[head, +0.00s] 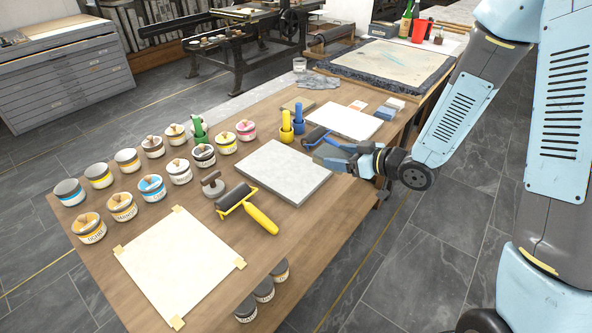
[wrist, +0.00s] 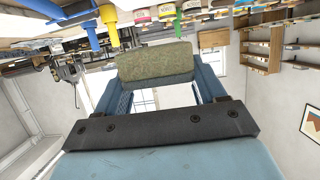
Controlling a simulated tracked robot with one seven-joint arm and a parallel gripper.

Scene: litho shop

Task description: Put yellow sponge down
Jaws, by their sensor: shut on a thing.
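My gripper (head: 330,154) is above the table, over the right side of the pale stone slab. In the wrist view it is shut on a rough, olive-yellow block, the yellow sponge (wrist: 155,62), which sits between the two blue fingers. The sponge is hard to make out in the head view, where the fingers largely hide it. I cannot tell the exact gap below it.
The grey stone slab (head: 270,172) lies below left of my gripper. A yellow-handled roller (head: 247,208) lies in front. Ink tins (head: 121,207) fill the left side.

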